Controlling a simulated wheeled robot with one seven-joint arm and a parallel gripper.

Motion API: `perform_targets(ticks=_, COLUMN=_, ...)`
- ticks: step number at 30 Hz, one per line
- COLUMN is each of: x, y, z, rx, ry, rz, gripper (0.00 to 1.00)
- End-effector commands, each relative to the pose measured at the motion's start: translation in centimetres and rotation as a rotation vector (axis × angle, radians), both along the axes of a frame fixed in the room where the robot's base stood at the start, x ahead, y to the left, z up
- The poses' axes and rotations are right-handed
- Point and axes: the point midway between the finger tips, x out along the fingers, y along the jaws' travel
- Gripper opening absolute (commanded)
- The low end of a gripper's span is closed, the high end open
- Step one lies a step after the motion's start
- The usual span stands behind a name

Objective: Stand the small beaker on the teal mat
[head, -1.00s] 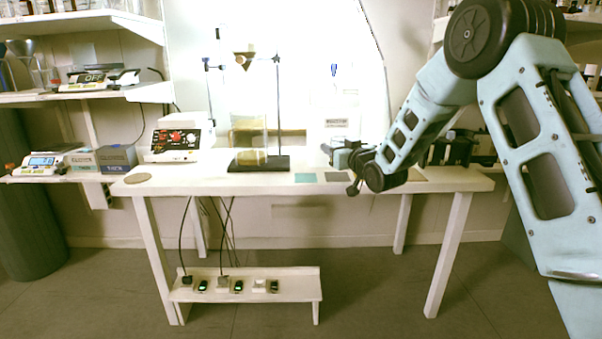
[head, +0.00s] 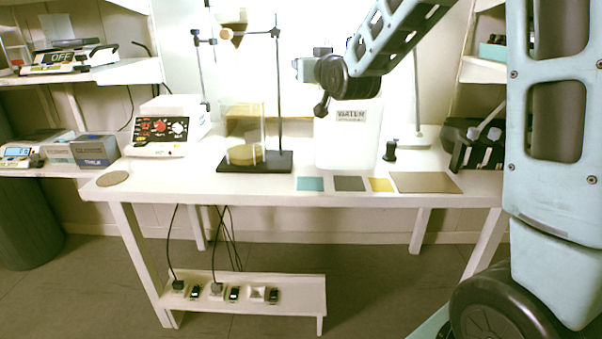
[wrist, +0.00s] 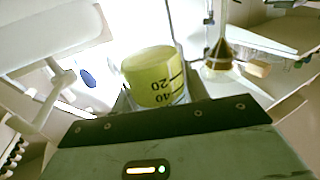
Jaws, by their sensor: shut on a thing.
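The small beaker (wrist: 155,78) holds yellow contents and has dark graduation marks. It fills the middle of the wrist view, where it appears upside down like the rest of that picture. My gripper (head: 300,68) is shut on it, raised well above the table. In the head view the beaker is lost against the bright background. The teal mat (head: 310,184) lies bare at the table's front edge, below my gripper and slightly right of it in the picture.
A white WATER container (head: 348,140) stands behind the mats. Left is a stand with a dark base (head: 227,166), a glass vessel (head: 243,125) and a funnel (head: 236,32). Grey (head: 350,184), yellow (head: 381,185) and brown (head: 426,182) mats lie right of the teal one.

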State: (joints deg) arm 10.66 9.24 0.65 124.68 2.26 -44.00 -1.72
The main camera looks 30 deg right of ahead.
Motion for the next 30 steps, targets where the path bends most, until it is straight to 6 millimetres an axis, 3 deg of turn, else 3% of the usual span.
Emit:
perform_targets(ticks=21, x=0.0, y=0.0, z=-18.8, rx=0.002, ry=0.008, rz=0.001, gripper=0.18)
perform_targets(ticks=25, x=0.0, y=0.0, z=-21.4, rx=0.001, ry=0.006, rz=0.001, gripper=0.18)
perform_targets(ticks=30, x=0.0, y=0.0, z=-22.8, rx=0.0, ry=0.001, rz=0.001, gripper=0.18)
